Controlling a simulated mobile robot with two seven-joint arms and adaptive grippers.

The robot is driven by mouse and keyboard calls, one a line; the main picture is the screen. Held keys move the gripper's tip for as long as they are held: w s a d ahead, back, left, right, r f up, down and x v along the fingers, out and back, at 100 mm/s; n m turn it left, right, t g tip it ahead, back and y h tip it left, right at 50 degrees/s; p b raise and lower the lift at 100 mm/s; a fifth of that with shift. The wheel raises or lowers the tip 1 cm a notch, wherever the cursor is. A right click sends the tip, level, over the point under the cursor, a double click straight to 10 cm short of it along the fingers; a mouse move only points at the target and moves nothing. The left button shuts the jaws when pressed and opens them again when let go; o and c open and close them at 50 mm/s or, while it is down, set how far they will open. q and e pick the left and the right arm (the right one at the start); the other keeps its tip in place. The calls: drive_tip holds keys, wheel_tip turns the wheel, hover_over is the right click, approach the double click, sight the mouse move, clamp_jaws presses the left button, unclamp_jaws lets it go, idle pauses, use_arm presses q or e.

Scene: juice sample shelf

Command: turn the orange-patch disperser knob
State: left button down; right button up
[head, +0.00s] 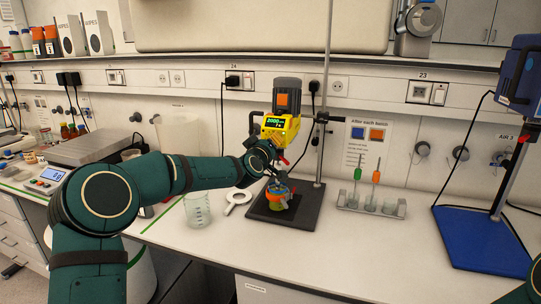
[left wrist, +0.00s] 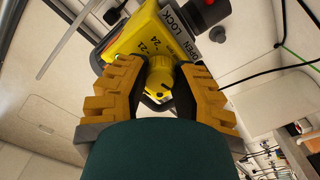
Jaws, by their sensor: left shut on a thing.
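The disperser (head: 280,130) has a yellow body, a lit display and a dark motor top with an orange patch (head: 282,99). It hangs on a stand pole above a dark base plate. Its round yellow knob (left wrist: 160,78) shows in the left wrist view, below printed numbers and the words OPEN and LOCK. My left gripper (left wrist: 160,68) is shut on the knob, with one orange-padded finger on each side of it. In the head view my left wrist (head: 259,155) covers the knob. My right gripper is out of view.
A colourful vessel (head: 278,197) stands on the base plate (head: 298,211) under the disperser. A rack (head: 371,208) with probes stands right. A blue stand (head: 487,245) is farther right.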

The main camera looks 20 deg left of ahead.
use_arm(q)
drive_tip(key=shift+d+n+b, duration=0.1)
drive_tip(key=shift+n+b, duration=1.45)
drive_tip(key=shift+n, duration=0.15)
drive_tip(key=c, duration=0.7)
unclamp_jaws()
drive_tip(key=shift+w, duration=0.1)
drive_tip(key=shift+s, duration=0.2)
drive_tip(key=s, duration=1.1)
drive_tip(key=shift+s+a, duration=0.2)
drive_tip(key=shift+s, duration=0.15)
